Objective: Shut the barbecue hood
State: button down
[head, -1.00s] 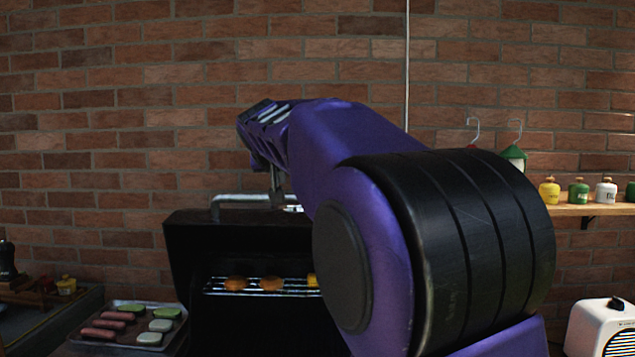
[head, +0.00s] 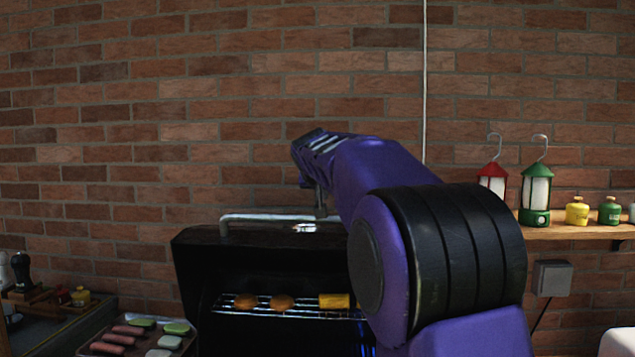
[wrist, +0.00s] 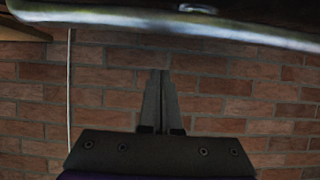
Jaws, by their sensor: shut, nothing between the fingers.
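The barbecue hood (head: 265,258) is black and stands raised, open toward me, in the lower middle of the head view. Its silver bar handle (head: 262,217) runs along the top edge; it also crosses the top of the wrist view (wrist: 110,18). My gripper (head: 320,212) points down by the right part of the handle; my arm hides the hood's right side. In the wrist view my gripper's fingers (wrist: 160,75) are together and empty, with a gap in the picture between their tips and the handle. I cannot tell the depth between them.
Food lies on the grill rack (head: 285,311) inside the barbecue. A tray (head: 190,348) of food stands at lower left. A shelf (head: 565,232) at right holds a red lantern (head: 493,182), a green lantern (head: 536,190) and canisters. A brick wall (head: 130,110) stands behind.

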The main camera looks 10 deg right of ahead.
jog(key=shift+s+a+f, duration=0.2)
jog(key=shift+s+f, duration=0.3)
jog(key=shift+s, duration=0.05)
jog(key=shift+s+a+f, duration=0.15)
jog(key=shift+s+f, duration=0.3)
jog(key=shift+s, duration=0.1)
jog(key=shift+s+f, duration=0.25)
jog(key=shift+f, duration=0.2)
jog(key=shift+f, duration=0.1)
